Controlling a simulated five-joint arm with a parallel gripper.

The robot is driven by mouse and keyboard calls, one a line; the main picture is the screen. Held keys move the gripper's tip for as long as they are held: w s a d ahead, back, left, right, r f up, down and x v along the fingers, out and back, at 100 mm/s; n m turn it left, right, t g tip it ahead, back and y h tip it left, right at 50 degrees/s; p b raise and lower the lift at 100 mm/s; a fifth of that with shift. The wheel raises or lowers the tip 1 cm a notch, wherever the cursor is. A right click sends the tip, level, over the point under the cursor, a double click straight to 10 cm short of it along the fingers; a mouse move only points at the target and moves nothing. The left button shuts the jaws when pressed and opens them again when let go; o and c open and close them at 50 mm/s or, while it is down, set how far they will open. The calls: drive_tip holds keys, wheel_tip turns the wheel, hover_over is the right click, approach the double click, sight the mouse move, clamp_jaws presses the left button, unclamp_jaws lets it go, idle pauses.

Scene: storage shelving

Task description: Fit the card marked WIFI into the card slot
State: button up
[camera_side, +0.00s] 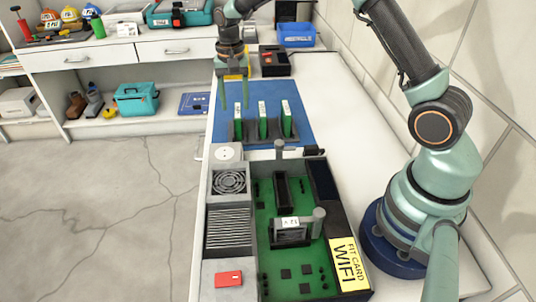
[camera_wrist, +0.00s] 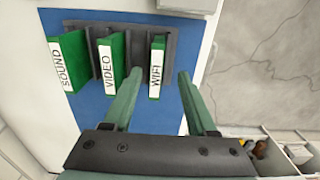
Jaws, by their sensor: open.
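The WIFI card (camera_wrist: 157,68) is green with a white label and stands upright in a dark rack (camera_wrist: 138,40), right of the VIDEO card (camera_wrist: 111,66) and SOUND card (camera_wrist: 68,62) in the wrist view. In the side view it is the leftmost card (camera_side: 238,121). My gripper (camera_wrist: 158,75) is open and empty, its fingers either side of the WIFI card in the wrist view; it also shows above the rack in the side view (camera_side: 235,100). A black slot (camera_side: 282,190) and a grey, labelled fitting (camera_side: 290,234) sit on the green board; I cannot tell which is the card slot.
The open case (camera_side: 237,262) holds a fan (camera_side: 229,181), a finned block (camera_side: 229,228) and a red part (camera_side: 228,279). A yellow sign (camera_side: 346,264) reads FIT CARD WIFI. A blue bin (camera_side: 297,35) and black box (camera_side: 275,62) stand behind the blue mat (camera_side: 304,102). The white bench right of the mat is clear.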

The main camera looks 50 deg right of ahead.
sight(238, 110)
drive_tip(key=shift+w+d+f, duration=0.1)
drive_tip(key=shift+d+f, duration=0.05)
drive_tip(key=shift+f, duration=0.85)
drive_tip(key=shift+d+f, duration=0.2)
drive_tip(key=shift+f, duration=0.8)
drive_tip(key=shift+w+d+f, duration=0.1)
drive_tip(key=shift+d+f, duration=0.05)
drive_tip(key=shift+f, duration=0.85)
drive_tip(key=shift+c, duration=0.3)
clamp_jaws()
